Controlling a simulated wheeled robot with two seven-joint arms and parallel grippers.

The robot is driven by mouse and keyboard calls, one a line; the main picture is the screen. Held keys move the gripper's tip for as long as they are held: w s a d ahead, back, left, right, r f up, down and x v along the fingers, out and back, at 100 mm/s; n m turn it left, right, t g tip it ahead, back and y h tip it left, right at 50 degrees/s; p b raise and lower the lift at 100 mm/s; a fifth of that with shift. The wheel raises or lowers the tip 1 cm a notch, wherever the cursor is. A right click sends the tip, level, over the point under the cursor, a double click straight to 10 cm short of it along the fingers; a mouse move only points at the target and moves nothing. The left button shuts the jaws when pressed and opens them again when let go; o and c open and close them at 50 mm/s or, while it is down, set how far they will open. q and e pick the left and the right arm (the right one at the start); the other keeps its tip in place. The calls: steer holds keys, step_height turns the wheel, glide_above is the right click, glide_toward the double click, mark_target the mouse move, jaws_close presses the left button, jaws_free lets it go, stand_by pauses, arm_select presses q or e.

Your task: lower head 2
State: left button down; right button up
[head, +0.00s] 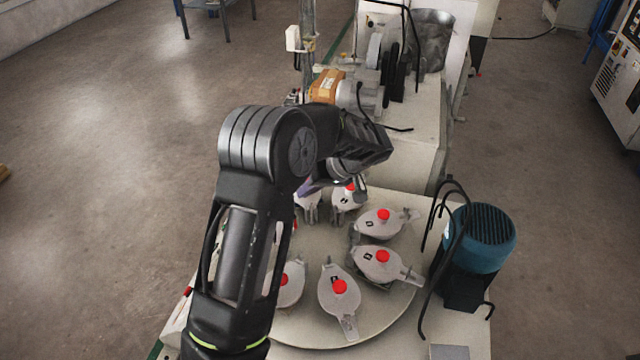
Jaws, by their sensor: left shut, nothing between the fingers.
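Several grey heads with red knobs stand in a ring on a round turntable (312,328). One head (383,222) is at the right and another head (381,262) is just nearer. A head (338,292) is at the front, and one (290,284) at front left is partly behind my arm. Heads at the back are partly covered by my left gripper (359,187), which is shut and empty close to a back head's red knob. I cannot tell whether it touches. The small dark labels are too small to read, so I cannot tell which is head 2. My right gripper is out of view.
A blue-green motor (480,238) with black cables stands at the turntable's right. Behind is a pale machine bench (415,135) with an orange-brown box (326,86) and a grey bucket (432,40). Open floor lies to the left and right.

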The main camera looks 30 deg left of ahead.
arm_select(q)
steer(key=shift+s+a+r, duration=0.15)
steer(key=shift+s+a, duration=0.4)
steer(key=shift+s, duration=0.05)
steer(key=shift+s+a+r, duration=0.15)
steer(key=shift+s+a, duration=0.35)
steer(key=shift+s, duration=0.05)
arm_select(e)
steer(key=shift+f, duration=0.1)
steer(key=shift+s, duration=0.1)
